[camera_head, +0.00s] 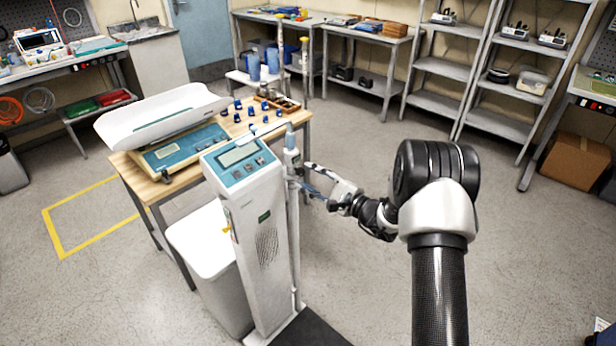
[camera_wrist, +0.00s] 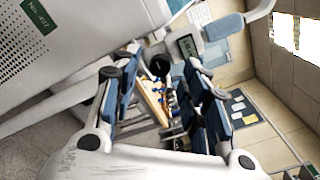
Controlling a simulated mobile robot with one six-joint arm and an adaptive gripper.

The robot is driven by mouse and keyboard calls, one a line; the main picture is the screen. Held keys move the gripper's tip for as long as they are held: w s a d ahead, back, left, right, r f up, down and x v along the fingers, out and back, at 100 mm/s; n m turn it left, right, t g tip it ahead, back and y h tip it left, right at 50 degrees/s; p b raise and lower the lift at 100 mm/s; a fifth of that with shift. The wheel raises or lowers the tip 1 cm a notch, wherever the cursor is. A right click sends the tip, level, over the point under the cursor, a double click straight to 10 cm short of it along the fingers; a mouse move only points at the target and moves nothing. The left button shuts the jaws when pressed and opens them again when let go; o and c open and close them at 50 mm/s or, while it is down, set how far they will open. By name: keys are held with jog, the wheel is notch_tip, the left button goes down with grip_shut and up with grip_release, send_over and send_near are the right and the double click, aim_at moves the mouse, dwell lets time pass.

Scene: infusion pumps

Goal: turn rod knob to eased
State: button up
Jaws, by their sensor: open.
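The measuring rod (camera_head: 293,165) stands upright along the right side of a white column scale (camera_head: 262,240) with a teal display panel. In the wrist view a small round black knob (camera_wrist: 160,66) shows just beyond the gap between my fingertips, near a grey display head. I take it to be the rod knob; its turn position cannot be read. My gripper (camera_head: 306,180) reaches the rod from the right, with its jaws open. The wrist view shows the two fingers (camera_wrist: 156,74) apart, on either side of the knob, with no clear contact. In the head view the knob cannot be made out.
Behind the column, a wooden table (camera_head: 172,187) carries a baby scale (camera_head: 180,150) and small blue items. A white bin-like box (camera_head: 207,245) stands left of the column. Shelves (camera_head: 440,65) line the back wall.

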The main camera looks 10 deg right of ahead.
jog(key=v, duration=1)
jog(key=shift+s+d, duration=0.15)
jog(key=shift+s, duration=0.05)
